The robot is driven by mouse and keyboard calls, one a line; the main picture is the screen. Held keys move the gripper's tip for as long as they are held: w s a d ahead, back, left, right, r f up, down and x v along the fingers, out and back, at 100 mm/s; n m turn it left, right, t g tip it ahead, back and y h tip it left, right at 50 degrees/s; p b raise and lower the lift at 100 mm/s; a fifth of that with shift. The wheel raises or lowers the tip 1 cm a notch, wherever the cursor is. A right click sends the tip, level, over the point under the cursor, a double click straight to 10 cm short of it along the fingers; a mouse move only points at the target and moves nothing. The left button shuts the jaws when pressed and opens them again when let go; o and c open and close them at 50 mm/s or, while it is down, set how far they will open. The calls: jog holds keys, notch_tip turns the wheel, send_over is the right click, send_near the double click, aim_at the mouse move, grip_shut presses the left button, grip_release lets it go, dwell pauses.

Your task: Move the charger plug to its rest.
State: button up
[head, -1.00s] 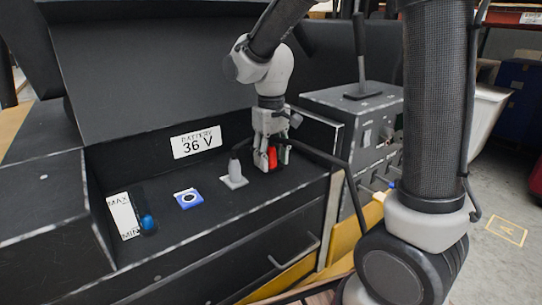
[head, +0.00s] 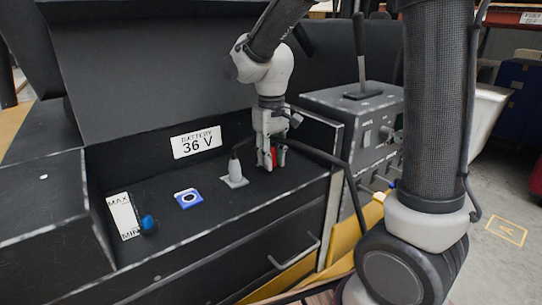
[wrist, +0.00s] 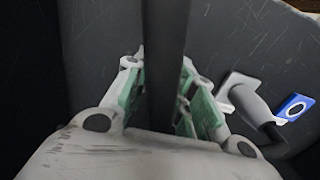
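The charger plug (head: 274,154) appears as a red body standing on the black battery deck, partly hidden by my fingers. A thick black cable runs off to the right from beside it. My gripper (head: 271,160) points down over it, its fingers close in on both sides of the red body. In the wrist view my gripper (wrist: 164,95) has its green pads beside a dark bar, which looks like the cable and hides the plug. I cannot tell for sure which fixture is the rest. A grey upright holder (head: 235,173) on a pale square plate stands just left of the plug.
A blue square with a ring (head: 189,198) lies further left, then a MAX/MIN gauge (head: 123,215) with a blue knob. A "36 V" label (head: 197,142) is on the back wall. A control box with a lever (head: 362,108) stands to the right. The deck's front is clear.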

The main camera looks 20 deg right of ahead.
grip_shut()
jog(key=shift+r, duration=0.1)
jog(key=shift+r, duration=2.9)
jog(key=shift+r, duration=3)
